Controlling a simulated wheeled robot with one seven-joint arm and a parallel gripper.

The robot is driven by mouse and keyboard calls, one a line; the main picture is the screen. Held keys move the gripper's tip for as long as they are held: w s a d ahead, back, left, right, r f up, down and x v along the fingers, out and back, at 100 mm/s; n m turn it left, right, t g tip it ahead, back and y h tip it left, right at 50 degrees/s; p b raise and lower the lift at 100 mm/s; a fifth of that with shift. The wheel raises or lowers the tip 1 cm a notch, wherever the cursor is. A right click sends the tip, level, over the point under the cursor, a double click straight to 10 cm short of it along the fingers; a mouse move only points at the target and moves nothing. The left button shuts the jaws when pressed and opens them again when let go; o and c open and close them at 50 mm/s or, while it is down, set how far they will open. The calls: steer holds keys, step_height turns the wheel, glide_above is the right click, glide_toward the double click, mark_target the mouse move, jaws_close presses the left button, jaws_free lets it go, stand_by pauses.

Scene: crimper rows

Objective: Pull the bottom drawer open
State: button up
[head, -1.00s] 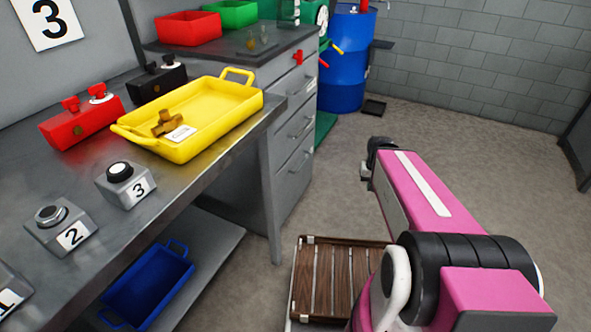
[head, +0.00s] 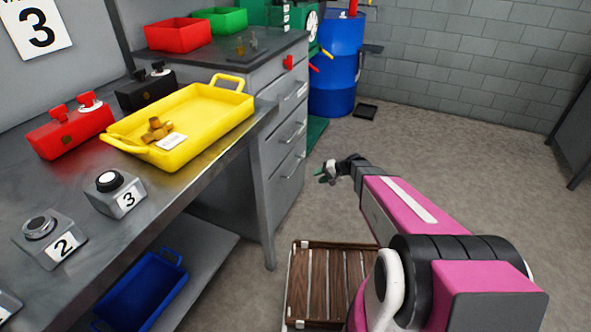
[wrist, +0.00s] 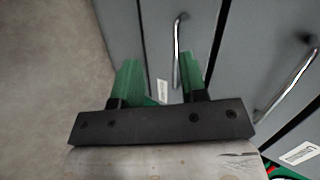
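The grey drawer cabinet stands at the end of the workbench in the head view. Its bottom drawer (head: 284,192) looks shut, with a bar handle (head: 294,166) on its front. My gripper (head: 328,172) is to the right of that drawer front, apart from it. In the wrist view, my gripper (wrist: 160,62) has its two green fingers spread and empty. The bottom drawer's metal handle (wrist: 177,50) lies ahead, between the lines of the fingers and nearer the right one. The middle drawer's handle (wrist: 287,86) shows further right.
A wooden slatted platform (head: 291,288) is on the floor below my arm. The workbench (head: 190,172) holds a yellow tray (head: 210,118). A blue barrel (head: 334,70) stands behind the cabinet. The floor to the right is clear.

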mark_target(296, 167)
steer(key=w+a+f+m+t+y, duration=0.1)
steer(key=w+f+t+y, duration=0.15)
steer(key=w, duration=0.25)
steer(key=w+a+f+m+t+y, duration=0.1)
steer(key=w+a+f+m, duration=0.15)
steer(key=w, duration=0.35)
steer(key=shift+n, duration=0.45)
steer(key=x, duration=0.9)
steer(key=shift+a+f, duration=0.2)
steer(key=shift+f, duration=0.1)
jaws_close()
